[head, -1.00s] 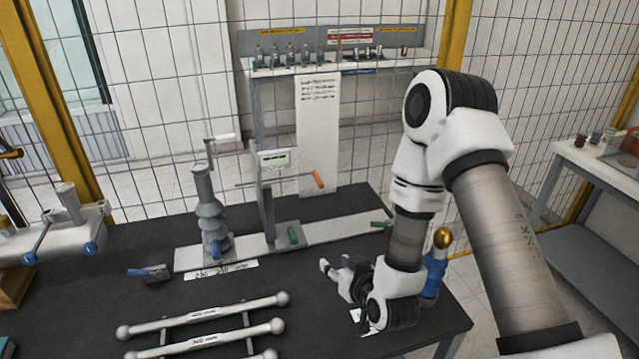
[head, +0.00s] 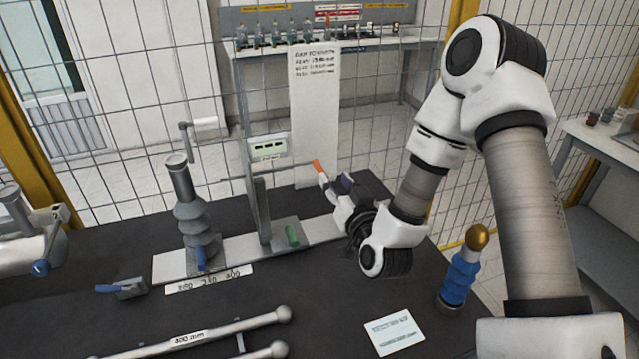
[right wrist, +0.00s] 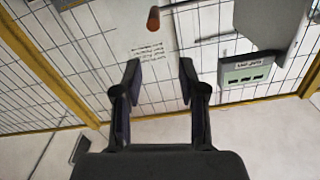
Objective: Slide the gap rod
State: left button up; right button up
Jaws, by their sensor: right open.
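The gap rod shows as a thin grey bar with an orange handle (head: 318,167), held level through an upright grey stand (head: 262,212) on the long light base. My right gripper (head: 333,182) is open and empty, just right of the orange handle. In the right wrist view, the handle (right wrist: 153,18) lies beyond the spread fingertips of my right gripper (right wrist: 160,75) and appears apart from them. My arm hides the right end of the base. My left gripper is not in view.
A ribbed grey bushing (head: 190,215) stands left of the stand. A small display box (head: 268,146) is near the stand's top. A blue bottle-like object with gold top (head: 462,270) and white card (head: 394,332) are at right.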

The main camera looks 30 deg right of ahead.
aim_at(323, 171)
jog(key=w+f, duration=0.1)
jog(key=w, duration=0.1)
jog(key=w+d+f, duration=0.1)
jog(key=w, duration=0.2)
jog(key=w+d+f+p, duration=0.1)
jog(key=w, duration=0.1)
jog(key=shift+w+f, duration=0.1)
jog(key=shift+w, duration=0.25)
jog(key=shift+w+f, duration=0.1)
jog(key=shift+w, duration=0.15)
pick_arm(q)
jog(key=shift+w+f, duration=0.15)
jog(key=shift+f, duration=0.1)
pick_arm(e)
jog(key=shift+s, duration=0.1)
jog(key=shift+s, duration=0.1)
grip_shut()
